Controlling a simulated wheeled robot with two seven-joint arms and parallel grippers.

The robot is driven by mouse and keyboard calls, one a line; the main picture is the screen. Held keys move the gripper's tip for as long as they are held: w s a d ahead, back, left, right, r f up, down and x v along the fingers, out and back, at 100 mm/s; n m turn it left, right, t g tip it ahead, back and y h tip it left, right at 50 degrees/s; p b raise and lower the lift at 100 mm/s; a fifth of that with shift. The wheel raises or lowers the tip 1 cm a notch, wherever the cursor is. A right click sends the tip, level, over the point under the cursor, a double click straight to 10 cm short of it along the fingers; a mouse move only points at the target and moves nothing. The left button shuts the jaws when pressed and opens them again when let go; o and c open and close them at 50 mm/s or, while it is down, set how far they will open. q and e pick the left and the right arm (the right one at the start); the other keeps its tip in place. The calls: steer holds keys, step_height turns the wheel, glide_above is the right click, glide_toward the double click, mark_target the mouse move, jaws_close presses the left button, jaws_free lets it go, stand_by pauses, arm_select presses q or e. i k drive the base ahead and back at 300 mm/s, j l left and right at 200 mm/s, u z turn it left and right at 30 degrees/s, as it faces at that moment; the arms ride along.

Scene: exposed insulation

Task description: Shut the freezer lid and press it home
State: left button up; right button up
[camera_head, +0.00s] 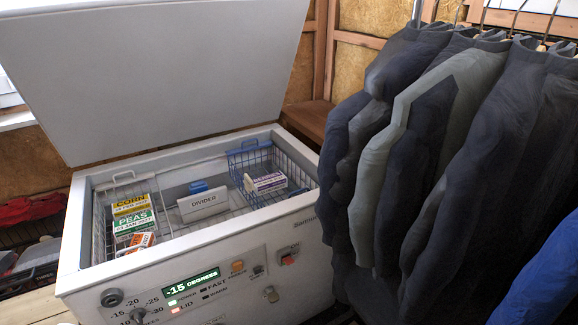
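The white chest freezer (190,260) stands at the left and centre of the head view. Its lid (175,75) is raised, leaning up at the back, so the inside is open to view. Inside are wire baskets, one at the left (98,235) with boxes marked CORN (130,204) and PEAS (133,221), and a blue-edged one at the right (250,150). A white DIVIDER panel (203,204) stands between them. The front panel (195,283) has a green display reading -15 degrees and a lit red light by LID. Neither gripper shows.
Dark jackets (440,150) hang on a rail at the right, close against the freezer's right side. A blue garment (545,275) is at the lower right. Red and dark items (30,210) lie at the left. Wood-framed insulated walls (360,70) stand behind.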

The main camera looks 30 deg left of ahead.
mark_target(102, 81)
steer(key=u, duration=1.65)
